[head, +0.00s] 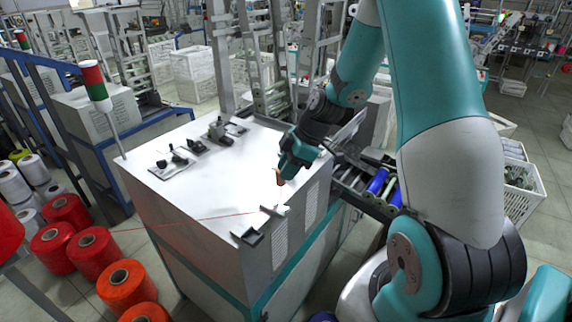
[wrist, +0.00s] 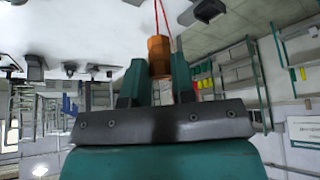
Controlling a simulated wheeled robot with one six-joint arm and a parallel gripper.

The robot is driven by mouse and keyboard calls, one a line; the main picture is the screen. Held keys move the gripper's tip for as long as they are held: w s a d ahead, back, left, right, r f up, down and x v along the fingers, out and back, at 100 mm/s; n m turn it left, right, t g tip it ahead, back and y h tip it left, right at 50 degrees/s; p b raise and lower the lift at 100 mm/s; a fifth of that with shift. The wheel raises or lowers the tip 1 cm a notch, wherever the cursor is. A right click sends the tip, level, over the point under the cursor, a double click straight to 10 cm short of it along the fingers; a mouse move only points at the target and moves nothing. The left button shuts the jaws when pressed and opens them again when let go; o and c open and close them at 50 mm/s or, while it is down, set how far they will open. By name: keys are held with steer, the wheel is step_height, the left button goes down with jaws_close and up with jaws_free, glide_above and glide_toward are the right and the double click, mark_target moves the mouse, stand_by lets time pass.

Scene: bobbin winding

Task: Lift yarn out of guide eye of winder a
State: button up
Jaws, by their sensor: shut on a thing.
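My gripper (head: 284,170) is above the white cabinet top near its right edge. Its teal fingers, seen in the wrist view (wrist: 158,70), are shut on a small orange-brown cylinder (wrist: 158,50), which also shows in the head view (head: 279,178). Red yarn (wrist: 163,18) runs from the cylinder to the top of the wrist view. In the head view a thin red yarn line (head: 200,219) crosses the cabinet's front part to a small pale bracket (head: 275,210). Whether that bracket is the guide eye, and whether yarn sits in it, I cannot tell.
The white cabinet top (head: 205,180) is mostly clear. Dark fittings (head: 178,158) stand along its far left, and a dark bracket (head: 247,237) sits at the front corner. Red cones (head: 94,252) stand at left. Rollers with blue cylinders (head: 377,181) lie right of the cabinet.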

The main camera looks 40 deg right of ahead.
step_height(320, 180, down, 5)
steer(key=b, duration=0.2)
steer(key=shift+b, duration=0.35)
steer(key=shift+f, duration=0.15)
steer(key=shift+s+f+b, duration=0.1)
steer(key=shift+f+b, duration=1.8)
steer(key=shift+r, duration=0.25)
steer(key=shift+r+p, duration=0.9)
steer(key=shift+r, duration=0.45)
steer(key=shift+r, duration=0.15)
steer(key=shift+r+p, duration=0.85)
steer(key=shift+r, duration=0.5)
